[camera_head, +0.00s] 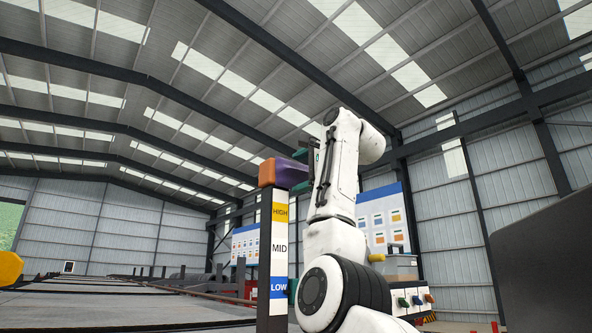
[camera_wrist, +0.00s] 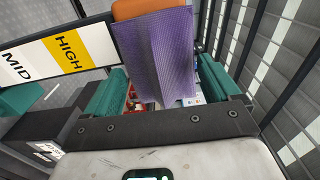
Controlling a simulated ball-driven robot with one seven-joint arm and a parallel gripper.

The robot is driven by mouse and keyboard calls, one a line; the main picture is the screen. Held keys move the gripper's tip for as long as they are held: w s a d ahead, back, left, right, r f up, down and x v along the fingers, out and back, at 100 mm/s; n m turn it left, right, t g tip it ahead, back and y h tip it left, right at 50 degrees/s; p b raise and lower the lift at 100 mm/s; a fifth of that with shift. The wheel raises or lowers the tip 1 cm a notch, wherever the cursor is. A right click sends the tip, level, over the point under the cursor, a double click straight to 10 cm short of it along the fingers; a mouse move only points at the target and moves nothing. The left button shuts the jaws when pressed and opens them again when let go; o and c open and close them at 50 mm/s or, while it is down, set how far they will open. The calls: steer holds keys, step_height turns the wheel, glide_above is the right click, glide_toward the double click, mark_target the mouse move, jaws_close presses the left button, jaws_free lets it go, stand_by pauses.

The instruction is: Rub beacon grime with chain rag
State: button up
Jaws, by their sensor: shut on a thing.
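A purple ribbed rag (camera_wrist: 158,62) stands between the teal fingers of my gripper (camera_wrist: 162,85), which is shut on it. In the head view the rag (camera_head: 291,173) shows beside the orange beacon (camera_head: 267,173), on its right, and my gripper (camera_head: 303,168) is partly hidden by my arm. The beacon sits at the top of a dark post with HIGH, MID and LOW labels. In the wrist view the orange beacon (camera_wrist: 136,9) shows just beyond the rag's far edge; rag and beacon overlap there, and I cannot tell if they touch. No grime is visible.
The labelled post (camera_head: 265,245) stands left of my arm. Behind my arm are a blue-and-white notice board (camera_head: 383,215) and a bin (camera_head: 402,266). A yellow rounded thing (camera_head: 10,268) is at the far left, and a dark grey panel (camera_head: 550,270) blocks the right.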

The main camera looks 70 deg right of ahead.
steer(key=shift+s+d, duration=0.3)
steer(key=shift+d, duration=0.15)
steer(key=shift+w+a+b, duration=0.3)
steer(key=shift+w+a, duration=0.5)
steer(key=shift+a, duration=0.45)
steer(key=shift+w+a+b, duration=0.3)
steer(key=shift+w+a, duration=0.5)
steer(key=shift+a, duration=0.5)
steer(key=shift+w+a+b, duration=0.3)
steer(key=shift+w+a, duration=0.5)
steer(key=shift+a, duration=0.45)
steer(key=b+v, duration=0.2)
steer(key=v, duration=0.4)
steer(key=shift+s, duration=0.1)
